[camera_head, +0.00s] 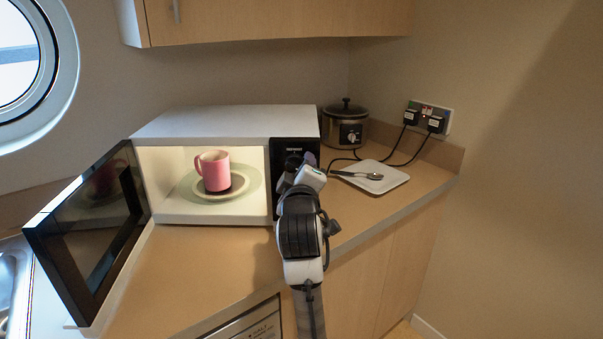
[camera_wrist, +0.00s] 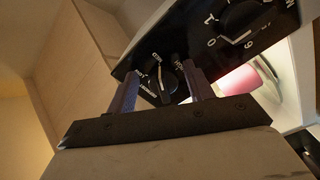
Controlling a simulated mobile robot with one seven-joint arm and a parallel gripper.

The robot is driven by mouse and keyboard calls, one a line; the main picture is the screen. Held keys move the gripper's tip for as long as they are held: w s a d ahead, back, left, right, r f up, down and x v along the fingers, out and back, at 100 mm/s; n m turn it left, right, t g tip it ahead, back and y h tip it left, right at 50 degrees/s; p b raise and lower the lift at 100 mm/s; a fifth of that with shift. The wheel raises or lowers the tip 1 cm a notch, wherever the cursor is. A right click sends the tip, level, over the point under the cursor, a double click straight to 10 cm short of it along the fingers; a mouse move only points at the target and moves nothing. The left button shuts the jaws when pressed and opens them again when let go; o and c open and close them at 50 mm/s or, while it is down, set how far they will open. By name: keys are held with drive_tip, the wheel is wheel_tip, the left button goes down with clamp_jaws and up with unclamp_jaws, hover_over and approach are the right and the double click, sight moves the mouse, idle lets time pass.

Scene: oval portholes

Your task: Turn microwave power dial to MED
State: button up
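The white microwave (camera_head: 215,122) stands on the counter with its door (camera_head: 88,230) swung open to the left. Its black control panel (camera_head: 295,150) is on the right, partly hidden by my arm. My gripper (camera_head: 300,165) is in front of this panel. In the wrist view, a black dial (camera_wrist: 157,85) with small word labels around it sits between the fingers of my gripper (camera_wrist: 163,76). The fingers are apart, one on each side, with a visible gap to the dial. A second dial (camera_wrist: 245,18) with numerals is at the upper right.
A pink mug (camera_head: 215,172) stands on a plate (camera_head: 238,187) inside the microwave. A slow cooker (camera_head: 344,128), a white tray (camera_head: 385,180) with a spoon (camera_head: 362,175), and plugged cables are to the right. A cabinet (camera_head: 270,20) hangs above.

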drive_tip(key=s+b, duration=1.1)
drive_tip(key=s, duration=0.2)
drive_tip(key=shift+s+a, duration=0.25)
drive_tip(key=shift+s, duration=0.15)
idle(0.3)
